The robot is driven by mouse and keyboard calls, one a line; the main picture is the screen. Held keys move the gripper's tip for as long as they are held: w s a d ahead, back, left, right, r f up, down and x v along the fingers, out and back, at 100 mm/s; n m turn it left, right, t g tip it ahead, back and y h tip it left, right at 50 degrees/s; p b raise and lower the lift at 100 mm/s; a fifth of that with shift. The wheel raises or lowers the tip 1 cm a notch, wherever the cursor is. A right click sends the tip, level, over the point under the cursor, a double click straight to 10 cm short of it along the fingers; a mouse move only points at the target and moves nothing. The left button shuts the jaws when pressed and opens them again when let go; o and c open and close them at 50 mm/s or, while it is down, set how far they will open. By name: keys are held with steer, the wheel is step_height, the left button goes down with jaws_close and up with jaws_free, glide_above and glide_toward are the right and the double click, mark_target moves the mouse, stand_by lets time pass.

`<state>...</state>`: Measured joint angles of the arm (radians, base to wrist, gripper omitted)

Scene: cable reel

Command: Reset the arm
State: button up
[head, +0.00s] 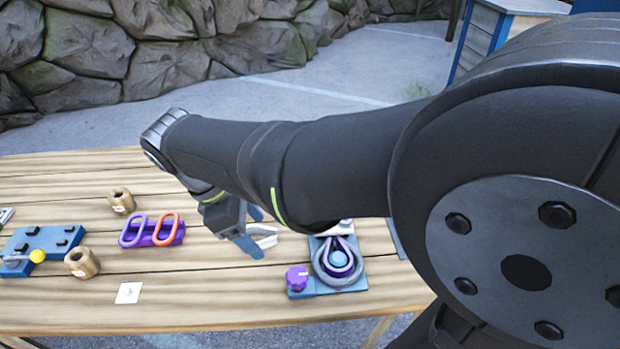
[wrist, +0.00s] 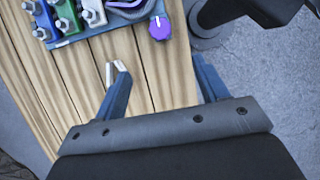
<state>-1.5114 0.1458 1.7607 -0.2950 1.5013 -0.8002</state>
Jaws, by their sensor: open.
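My gripper (head: 262,240) hangs over the wooden table, between the purple block and the reel device in the head view. In the wrist view its two blue fingers (wrist: 160,85) stand wide apart with nothing between them. The cable reel device (head: 338,262) sits on a blue-grey base with a grey cable looped around its hub. A purple knob (head: 297,278) is at its left corner; a purple knob also shows at the top of the wrist view (wrist: 159,27). My arm covers part of the table behind the device.
A purple block with purple and orange loops (head: 152,231) lies left of my gripper. Two wooden cylinders (head: 82,263), a blue board with a yellow ball (head: 42,250) and a white card (head: 128,293) are farther left. The table's front (head: 220,312) is bare.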

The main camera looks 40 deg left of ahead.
mark_target(296, 273)
stand_by(0.6)
steer(key=x, duration=1.7)
steer(key=shift+w+d+f, duration=0.1)
steer(key=shift+d, duration=0.1)
steer(key=m, duration=0.2)
steer(key=m+g+h, duration=0.1)
steer(key=m, duration=0.1)
steer(key=shift+w+a+m+g, duration=0.1)
steer(key=shift+w+m+g, duration=0.05)
steer(key=shift+m+g, duration=0.2)
steer(key=m+g, duration=0.1)
steer(key=m, duration=0.4)
steer(key=shift+w+g+h, duration=0.1)
steer(key=shift+g+h, duration=0.2)
steer(key=shift+g, duration=0.05)
steer(key=m+g, duration=0.1)
steer(key=m, duration=0.3)
steer(key=shift+w+g, duration=0.1)
steer(key=shift+g, duration=0.2)
steer(key=m, duration=0.2)
steer(key=m+g+y, duration=0.1)
steer(key=m, duration=0.1)
steer(key=shift+w+m+g, duration=0.1)
steer(key=shift+m+g, duration=0.2)
steer(key=shift+m, duration=0.05)
